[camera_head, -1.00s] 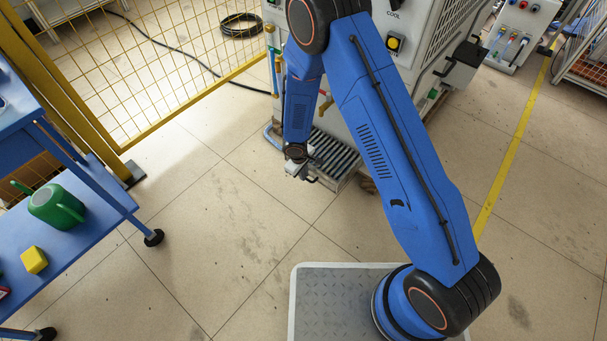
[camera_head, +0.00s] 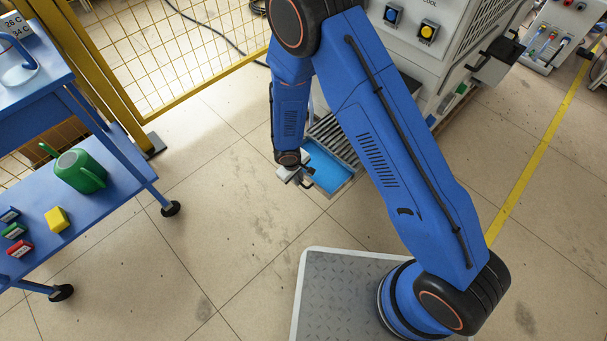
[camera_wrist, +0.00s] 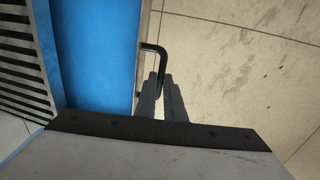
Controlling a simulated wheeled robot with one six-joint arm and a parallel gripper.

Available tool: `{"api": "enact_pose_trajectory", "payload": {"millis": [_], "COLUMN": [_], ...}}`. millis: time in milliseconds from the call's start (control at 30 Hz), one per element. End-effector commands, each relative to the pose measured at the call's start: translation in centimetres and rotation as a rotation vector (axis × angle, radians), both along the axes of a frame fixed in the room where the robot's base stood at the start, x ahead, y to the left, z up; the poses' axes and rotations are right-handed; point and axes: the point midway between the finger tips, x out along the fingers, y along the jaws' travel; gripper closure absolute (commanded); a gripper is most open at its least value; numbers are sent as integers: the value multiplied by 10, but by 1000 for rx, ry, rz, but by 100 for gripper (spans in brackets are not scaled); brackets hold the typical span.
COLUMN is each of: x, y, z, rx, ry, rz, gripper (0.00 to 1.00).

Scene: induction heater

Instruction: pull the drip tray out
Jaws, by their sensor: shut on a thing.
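The drip tray (camera_head: 326,168) sticks out from the foot of the heater, and its blue inside shows past the slatted grate (camera_head: 338,138). In the wrist view the blue tray floor (camera_wrist: 95,50) lies between the grate and the tray's grey front wall. A black bar handle (camera_wrist: 160,48) stands on that front wall. My gripper (camera_wrist: 167,82) is shut on the handle, with both fingers close together at its free side. In the head view my gripper (camera_head: 303,180) is at the tray's front edge, and the arm hides part of the tray.
The heater cabinet (camera_head: 455,50) stands behind the tray. A blue cart (camera_head: 110,215) with a green watering can (camera_head: 80,171) and a yellow block (camera_head: 57,219) is at the left. A yellow mesh fence (camera_head: 190,50) runs behind. The floor in front of the tray is clear.

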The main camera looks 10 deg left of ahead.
Motion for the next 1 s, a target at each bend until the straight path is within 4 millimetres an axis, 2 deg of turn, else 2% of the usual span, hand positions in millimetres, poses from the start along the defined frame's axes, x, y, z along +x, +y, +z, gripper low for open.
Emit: {"api": "enact_pose_trajectory", "payload": {"millis": [267,300,333,367,733,867,1000], "x": [0,0,0,0,0,-1,-4], "y": [0,0,0,0,1,2,4], "z": [0,0,0,0,4,15,35], "rx": [1,1,1,1,0,2,2], "ry": [-1,-1,-1,-1,-1,-4,-3], "rz": [0,0,0,0,0,-2,-2], "gripper": [100,81,74,72,72,72,72]}}
